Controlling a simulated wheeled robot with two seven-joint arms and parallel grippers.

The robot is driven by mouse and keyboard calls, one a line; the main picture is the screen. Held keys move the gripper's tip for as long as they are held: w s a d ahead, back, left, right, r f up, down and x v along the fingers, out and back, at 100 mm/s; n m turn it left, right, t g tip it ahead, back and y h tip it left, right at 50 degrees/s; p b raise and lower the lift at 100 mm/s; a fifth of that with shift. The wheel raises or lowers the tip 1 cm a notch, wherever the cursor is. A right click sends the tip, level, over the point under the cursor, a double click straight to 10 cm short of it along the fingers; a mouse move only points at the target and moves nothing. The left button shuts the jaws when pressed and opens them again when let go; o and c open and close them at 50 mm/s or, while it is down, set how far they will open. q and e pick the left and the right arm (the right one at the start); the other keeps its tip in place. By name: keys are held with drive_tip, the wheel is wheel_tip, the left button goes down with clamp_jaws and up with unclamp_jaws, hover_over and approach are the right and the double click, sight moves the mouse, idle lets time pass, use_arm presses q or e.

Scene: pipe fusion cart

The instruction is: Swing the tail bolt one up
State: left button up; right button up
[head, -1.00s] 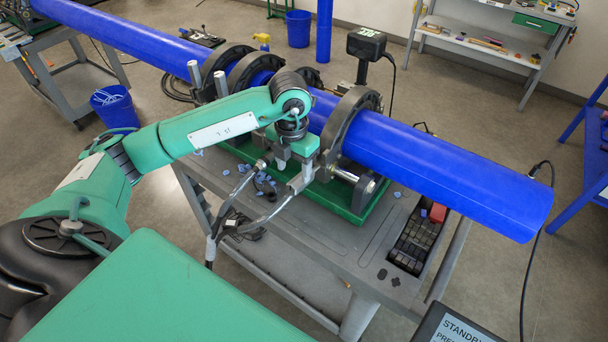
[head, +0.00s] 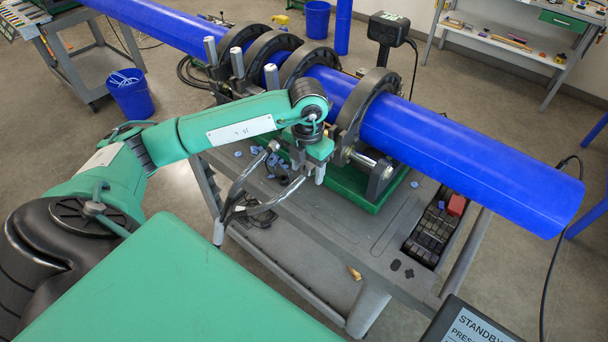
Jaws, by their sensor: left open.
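The blue pipe (head: 460,150) runs through several dark ring clamps (head: 352,105) on the cart. Grey bolts stand upright by the rings, one at the far ring (head: 210,50), one beside it (head: 237,63) and one further right (head: 271,77). A silver rod (head: 362,158) lies low beside the nearest ring. I cannot tell which part is tail bolt one; my arm hides some of the clamp's near side. My left gripper (head: 308,168) is open and points down, left of that rod, with nothing seen between its fingers. My right gripper is not in view.
The grey cart top (head: 330,225) has blue shavings (head: 283,178) near the gripper and a dark tray of blocks (head: 428,232) at right. A screen (head: 475,325) stands at lower right. A control box (head: 388,30) stands behind the pipe.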

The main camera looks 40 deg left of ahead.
use_arm(q)
drive_tip(key=c, duration=0.7)
drive_tip(key=shift+w+r+p, duration=0.25)
drive_tip(key=shift+r+p, duration=0.4)
drive_tip(key=shift+r, duration=0.55)
drive_tip(key=shift+w+r, duration=0.1)
drive_tip(key=shift+r, duration=0.05)
drive_tip(key=shift+w+r+p, duration=0.25)
drive_tip(key=shift+r, duration=0.25)
drive_tip(key=shift+w+r+p, duration=0.2)
drive_tip(key=shift+r+p, duration=0.05)
drive_tip(key=shift+r, duration=0.25)
drive_tip(key=shift+w+d+r, duration=0.1)
drive_tip(key=shift+w+r, duration=0.1)
drive_tip(key=shift+r, duration=0.15)
